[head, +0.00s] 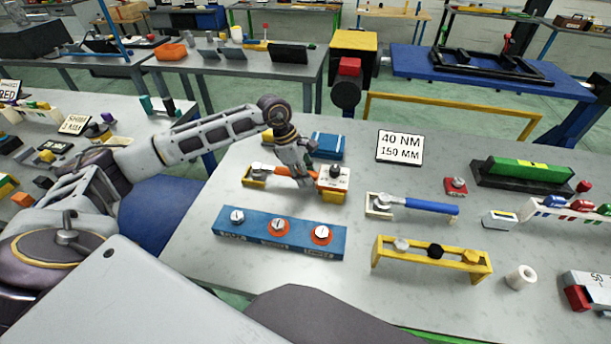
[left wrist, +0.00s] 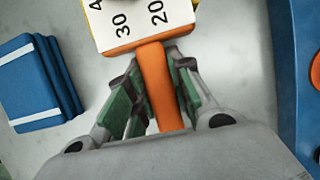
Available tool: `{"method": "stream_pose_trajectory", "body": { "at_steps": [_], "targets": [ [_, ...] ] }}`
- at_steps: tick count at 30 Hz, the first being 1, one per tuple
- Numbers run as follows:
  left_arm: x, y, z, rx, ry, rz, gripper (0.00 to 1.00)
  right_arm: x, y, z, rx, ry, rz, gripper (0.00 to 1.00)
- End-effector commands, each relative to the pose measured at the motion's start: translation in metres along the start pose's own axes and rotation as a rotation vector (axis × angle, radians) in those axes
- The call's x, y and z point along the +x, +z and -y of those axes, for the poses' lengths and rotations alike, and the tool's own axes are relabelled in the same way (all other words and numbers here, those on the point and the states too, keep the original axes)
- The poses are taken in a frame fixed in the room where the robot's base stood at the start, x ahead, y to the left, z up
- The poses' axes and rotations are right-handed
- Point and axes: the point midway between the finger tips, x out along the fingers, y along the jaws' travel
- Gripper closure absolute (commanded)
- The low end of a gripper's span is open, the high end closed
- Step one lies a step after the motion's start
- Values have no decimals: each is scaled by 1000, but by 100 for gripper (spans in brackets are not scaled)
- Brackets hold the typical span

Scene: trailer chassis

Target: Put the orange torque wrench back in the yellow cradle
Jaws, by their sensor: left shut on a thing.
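The orange torque wrench (head: 282,171) lies roughly level on the left part of the grey bench, its metal head to the left. My left gripper (head: 302,180) comes down from above and is shut on its orange handle. In the left wrist view the orange handle (left wrist: 158,85) runs between the green-padded fingers (left wrist: 155,105). A white numbered dial block (left wrist: 145,22) sits at the handle's far end. A yellow cradle piece (head: 254,182) shows under the wrench's head, and yellow also shows below the dial block. I cannot tell whether the wrench touches the cradle. My right gripper is not visible.
A blue block with three dials (head: 280,234) lies in front, and a blue case (head: 328,146) stands behind. To the right are a blue-handled wrench (head: 415,204), a yellow rack (head: 430,262) and a 40 NM sign (head: 400,147). Bare bench lies between them.

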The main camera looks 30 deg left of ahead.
Motion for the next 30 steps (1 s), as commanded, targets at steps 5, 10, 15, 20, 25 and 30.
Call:
{"method": "stream_pose_trajectory", "body": {
  "at_steps": [5,10,15,20,25,30],
  "targets": [
    [-1,1,-1,1,2,2,100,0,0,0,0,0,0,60],
    [-1,1,-1,1,3,2,100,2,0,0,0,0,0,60],
    [-1,1,-1,1,2,2,100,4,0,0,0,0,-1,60],
    [-1,1,-1,1,2,2,100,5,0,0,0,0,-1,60],
    [-2,1,-1,1,2,2,100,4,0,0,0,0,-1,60],
    [-1,1,-1,1,2,2,63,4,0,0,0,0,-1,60]
  ]
}}
